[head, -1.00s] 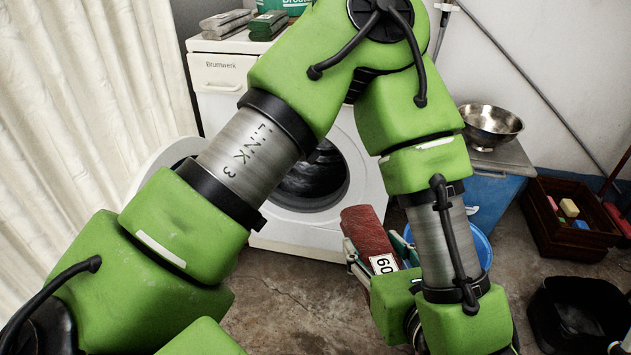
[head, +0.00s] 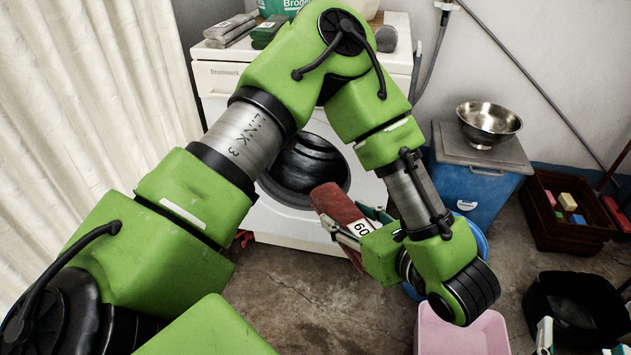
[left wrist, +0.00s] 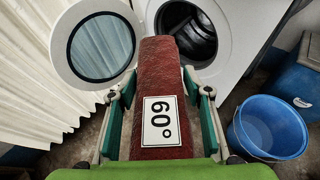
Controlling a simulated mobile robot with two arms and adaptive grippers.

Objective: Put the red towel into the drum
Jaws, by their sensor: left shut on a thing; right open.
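The red towel (head: 335,203) is a rolled bundle with a white "60°" label. My left gripper (head: 347,220) is shut on it, just in front of the washing machine and below right of its round opening. The dark drum (head: 308,165) shows through that opening, partly hidden by my left arm. In the left wrist view the towel (left wrist: 162,95) lies between the two fingers and points toward the open drum (left wrist: 187,35). Its far end overlaps the opening's lower left rim in the picture; I cannot tell whether they touch. My right gripper (head: 578,345) is open at the bottom right edge, partly cut off.
The washer's round door (left wrist: 100,48) stands open to the left, near the curtain. A blue bucket (left wrist: 268,127) stands right of the towel. A pink tub (head: 462,335), a black tub (head: 578,305), a brown crate (head: 565,230) and a blue bin (head: 475,195) fill the right side.

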